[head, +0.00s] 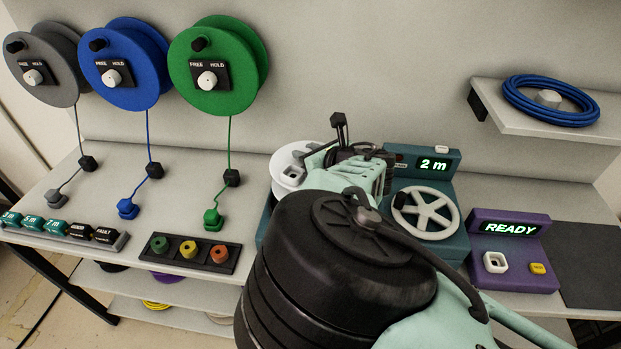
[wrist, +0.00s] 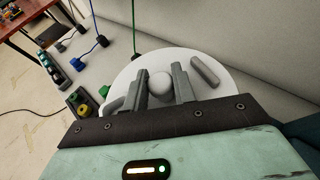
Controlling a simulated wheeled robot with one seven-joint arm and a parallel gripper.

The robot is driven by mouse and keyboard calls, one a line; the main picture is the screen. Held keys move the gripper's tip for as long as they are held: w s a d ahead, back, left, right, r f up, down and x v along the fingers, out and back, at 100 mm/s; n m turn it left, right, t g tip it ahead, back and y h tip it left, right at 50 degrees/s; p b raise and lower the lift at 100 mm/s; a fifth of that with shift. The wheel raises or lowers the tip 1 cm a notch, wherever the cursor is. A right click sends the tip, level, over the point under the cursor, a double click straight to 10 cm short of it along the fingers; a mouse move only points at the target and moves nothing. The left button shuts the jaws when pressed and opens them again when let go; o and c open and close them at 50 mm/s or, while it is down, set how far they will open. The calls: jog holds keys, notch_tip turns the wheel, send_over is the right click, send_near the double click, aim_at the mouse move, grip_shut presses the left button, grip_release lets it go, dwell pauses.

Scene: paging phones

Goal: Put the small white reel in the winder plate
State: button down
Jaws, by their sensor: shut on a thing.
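In the head view the plate (head: 283,180) lies on the left part of the teal winder (head: 463,185), largely covered by my arm. I cannot tell whether the reel touches the plate.
The winder has a spoked handwheel (head: 425,212) and a display reading 2 m. A purple READY box (head: 512,262) stands right of it. A blue coil (head: 520,100) lies on the shelf. Grey, blue and green wall reels (head: 240,50) hang at left, cables leading down to plugs.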

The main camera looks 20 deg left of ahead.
jog(key=shift+f+p, duration=0.95)
jog(key=shift+f, duration=2.45)
jog(key=shift+f, duration=0.2)
jog(key=c, duration=1.1)
grip_release()
jog(key=shift+c, duration=0.2)
jog(key=shift+d+r, duration=0.1)
jog(key=shift+r, duration=0.1)
jog(key=b+v, duration=0.4)
jog(key=v, duration=0.7)
jog(key=shift+s+d, duration=0.25)
jog(key=shift+d, duration=0.1)
jog(key=shift+r, duration=0.1)
